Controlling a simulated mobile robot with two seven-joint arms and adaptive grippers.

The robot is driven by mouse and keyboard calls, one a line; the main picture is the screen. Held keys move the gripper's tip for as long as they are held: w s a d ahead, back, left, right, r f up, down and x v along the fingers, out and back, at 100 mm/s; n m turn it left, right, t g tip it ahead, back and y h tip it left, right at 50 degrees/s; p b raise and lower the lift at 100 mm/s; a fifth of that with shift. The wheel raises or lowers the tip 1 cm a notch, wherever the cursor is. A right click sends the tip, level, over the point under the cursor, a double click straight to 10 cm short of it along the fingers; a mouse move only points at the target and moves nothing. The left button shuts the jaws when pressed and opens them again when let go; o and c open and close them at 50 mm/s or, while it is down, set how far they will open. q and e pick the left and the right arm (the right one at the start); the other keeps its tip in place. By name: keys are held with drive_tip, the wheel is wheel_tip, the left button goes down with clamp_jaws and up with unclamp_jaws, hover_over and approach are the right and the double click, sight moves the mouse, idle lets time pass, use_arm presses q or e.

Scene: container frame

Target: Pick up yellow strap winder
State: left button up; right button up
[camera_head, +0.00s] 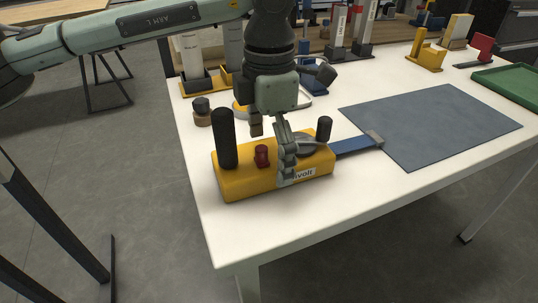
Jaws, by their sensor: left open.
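The yellow strap winder (240,184) lies on the white table near its front left edge. It has a tall black handle, a red knob, a shorter black post and a label on its front. A blue strap (355,146) runs from its right side to a metal end piece. My left gripper (271,140) is open and points down over the winder. One finger overlaps the winder's front and middle in the picture; the other is above the body behind the red knob. I cannot tell whether the fingers touch it. The gripper hides part of the winder's middle. My right gripper is not visible.
A grey-blue mat (430,122) covers the table's right middle. A green tray (510,82) stands at the far right. A small dark-topped wooden object (202,113) is behind the winder. Several holders and bottles line the back. The white table's (300,226) front strip is clear.

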use_arm(q)
drive_tip(key=shift+f, duration=0.5)
drive_tip(key=c, duration=1.8)
drive_tip(key=shift+r, duration=0.1)
drive_tip(key=shift+c, duration=0.4)
drive_tip(key=shift+w+r, duration=0.1)
drive_tip(key=shift+r, duration=0.05)
